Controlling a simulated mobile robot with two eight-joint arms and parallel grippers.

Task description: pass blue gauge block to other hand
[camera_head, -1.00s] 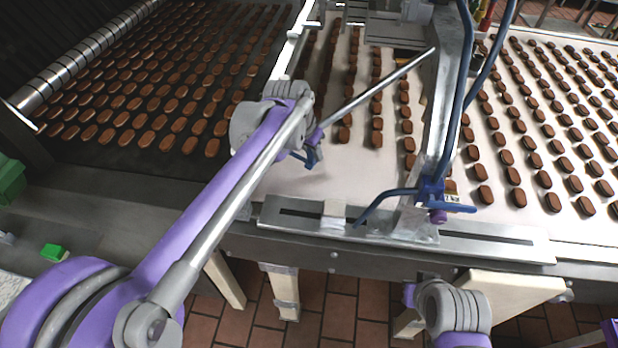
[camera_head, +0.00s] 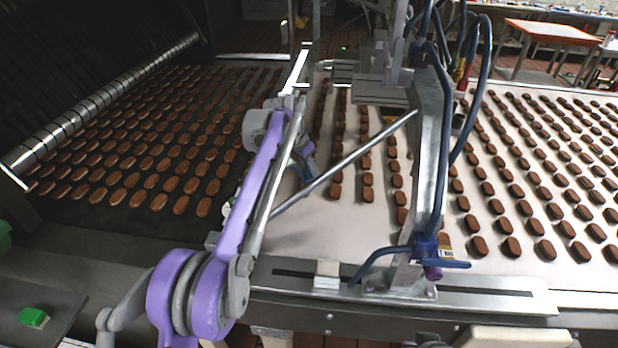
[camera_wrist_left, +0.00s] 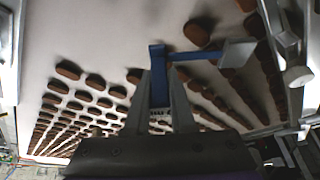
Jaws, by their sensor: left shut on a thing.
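My left gripper (camera_head: 301,172) reaches out over the pale belt, on the left side of the head view's middle. It is small and partly covered by my arm there. In the left wrist view its two fingers (camera_wrist_left: 160,95) are shut on a blue piece, the blue gauge block (camera_wrist_left: 158,85), which stands between them and sticks out past the tips. Part of a dark label shows low between the fingers. In the head view the block (camera_head: 308,150) is a small blue patch at the gripper. My right gripper is out of view.
Rows of brown biscuits lie on the pale belt (camera_head: 340,218) and on the dark belt at the left. A metal post with a blue lever clamp (camera_head: 425,250) and a slanting rod (camera_head: 350,155) stand near the gripper. A green block (camera_head: 33,317) lies at lower left.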

